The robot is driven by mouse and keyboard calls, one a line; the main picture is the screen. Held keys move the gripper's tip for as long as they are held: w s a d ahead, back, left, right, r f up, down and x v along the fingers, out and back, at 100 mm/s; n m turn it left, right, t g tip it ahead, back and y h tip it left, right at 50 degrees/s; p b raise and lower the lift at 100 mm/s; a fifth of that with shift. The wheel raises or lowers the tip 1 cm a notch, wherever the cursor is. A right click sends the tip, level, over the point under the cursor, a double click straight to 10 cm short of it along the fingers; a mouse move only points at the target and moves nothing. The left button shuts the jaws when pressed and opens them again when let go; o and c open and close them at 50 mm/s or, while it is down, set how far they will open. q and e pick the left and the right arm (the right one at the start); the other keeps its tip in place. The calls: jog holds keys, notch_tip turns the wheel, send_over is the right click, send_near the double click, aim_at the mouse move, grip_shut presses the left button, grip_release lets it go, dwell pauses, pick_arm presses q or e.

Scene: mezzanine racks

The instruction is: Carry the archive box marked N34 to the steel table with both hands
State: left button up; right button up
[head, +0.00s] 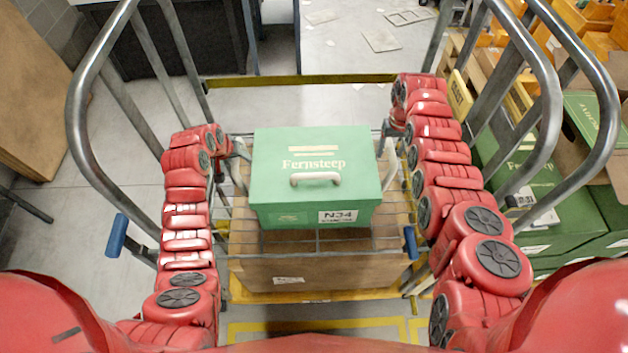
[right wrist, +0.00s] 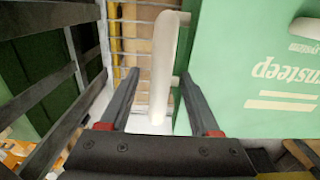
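The green archive box (head: 290,175) marked N34 sits upright in the middle of the head view, with a pale handle on its lid and a white handle at each side. It stands above a brown carton inside a metal-framed trolley. My left gripper (head: 232,146) is at the box's left handle; its fingers are too small to read. My right gripper (head: 385,138) is at the right handle. In the right wrist view my right gripper (right wrist: 158,100) is open, with the white handle (right wrist: 164,60) between its fingers and gaps visible on both sides. I cannot identify the steel table.
The trolley's curved grey rails (head: 88,120) rise on both sides of my arms. The brown carton (head: 320,273) lies below the box. Shelves with green boxes (head: 560,205) and cartons stand at the right. A brown board (head: 35,100) leans at the left. Loose sheets (head: 381,41) lie on the far floor.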

pick_arm(q)
jog(key=c, duration=0.5)
pick_arm(e)
jog(key=c, duration=0.5)
pick_arm(q)
grip_shut()
pick_arm(e)
grip_shut()
